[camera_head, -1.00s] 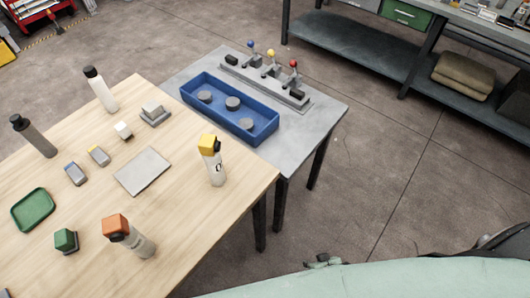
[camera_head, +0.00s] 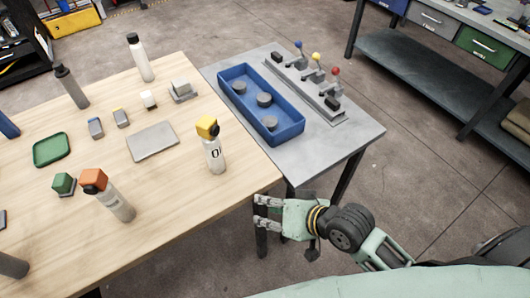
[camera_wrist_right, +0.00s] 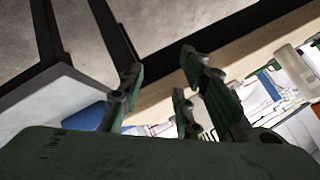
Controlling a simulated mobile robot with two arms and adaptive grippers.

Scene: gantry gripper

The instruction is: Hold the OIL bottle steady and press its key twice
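The OIL bottle (camera_head: 214,156) is white with a yellow key (camera_head: 207,127) on top and black lettering, only partly readable, on its side. It stands upright near the right edge of the wooden table (camera_head: 188,215). My right gripper (camera_head: 257,210) is to the right of and nearer than the bottle, by the table's edge, apart from it. Its fingers are spread and empty; they also show apart in the right wrist view (camera_wrist_right: 165,85). My left gripper is not in view.
An orange-topped bottle (camera_head: 116,205) stands left of the OIL bottle. A grey plate (camera_head: 153,141) and green tray (camera_head: 52,150) lie on the table. Behind, a grey table (camera_head: 345,133) holds a blue bin (camera_head: 262,108) and a lever panel (camera_head: 305,88).

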